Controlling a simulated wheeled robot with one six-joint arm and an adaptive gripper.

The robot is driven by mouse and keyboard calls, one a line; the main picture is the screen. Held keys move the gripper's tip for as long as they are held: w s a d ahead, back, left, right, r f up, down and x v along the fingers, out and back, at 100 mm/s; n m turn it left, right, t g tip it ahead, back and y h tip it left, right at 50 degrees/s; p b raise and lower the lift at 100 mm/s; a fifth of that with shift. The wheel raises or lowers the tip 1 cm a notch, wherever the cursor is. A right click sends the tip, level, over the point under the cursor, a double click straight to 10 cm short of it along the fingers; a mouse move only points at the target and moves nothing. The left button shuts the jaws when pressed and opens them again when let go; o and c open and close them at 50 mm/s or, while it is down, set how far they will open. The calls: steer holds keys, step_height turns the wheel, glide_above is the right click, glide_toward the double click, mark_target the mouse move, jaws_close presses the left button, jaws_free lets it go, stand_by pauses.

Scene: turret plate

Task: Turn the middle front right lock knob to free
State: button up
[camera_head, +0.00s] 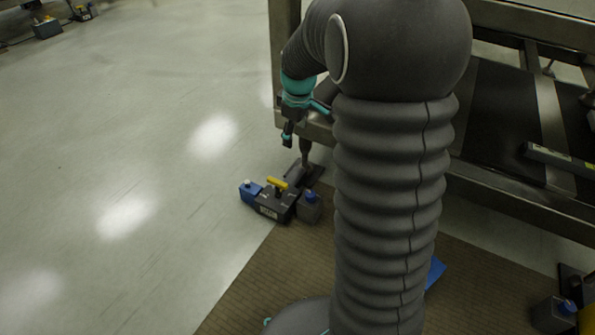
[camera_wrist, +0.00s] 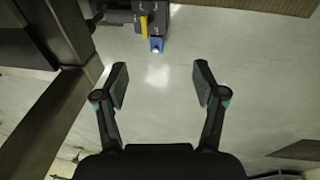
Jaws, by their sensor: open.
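A dark floor unit (camera_head: 275,205) stands by the leg of a metal frame, with a yellow handle (camera_head: 278,184) on top. A blue block with a pale knob (camera_head: 250,190) is at its left end, and a dark box with a blue knob (camera_head: 311,198) is at its right. In the wrist view the yellow handle (camera_wrist: 144,24) and the blue block (camera_wrist: 157,44) show at the top edge. My gripper (camera_wrist: 160,85) is open and empty, apart from the unit; it also shows in the head view (camera_head: 288,138) above it. I cannot tell which knob is the named one.
A metal frame (camera_head: 500,190) fills the right side and also shows at left in the wrist view (camera_wrist: 62,112). Another unit with a blue knob (camera_head: 567,306) is at bottom right. A brown mat (camera_head: 255,290) lies in front.

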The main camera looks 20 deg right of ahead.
steer(key=w+d+f+n+g+p, duration=0.1)
steer(key=w+d+f+n, duration=0.3)
steer(key=w+f, duration=0.55)
steer(key=n+g+p, duration=0.1)
steer(key=n+g, duration=0.1)
steer(key=n, duration=0.1)
glide_above(311, 194)
step_height(311, 194, down, 19)
step_height(311, 194, down, 14)
steer(key=shift+w+r, duration=0.15)
steer(key=shift+r, duration=0.05)
steer(key=c, duration=1.1)
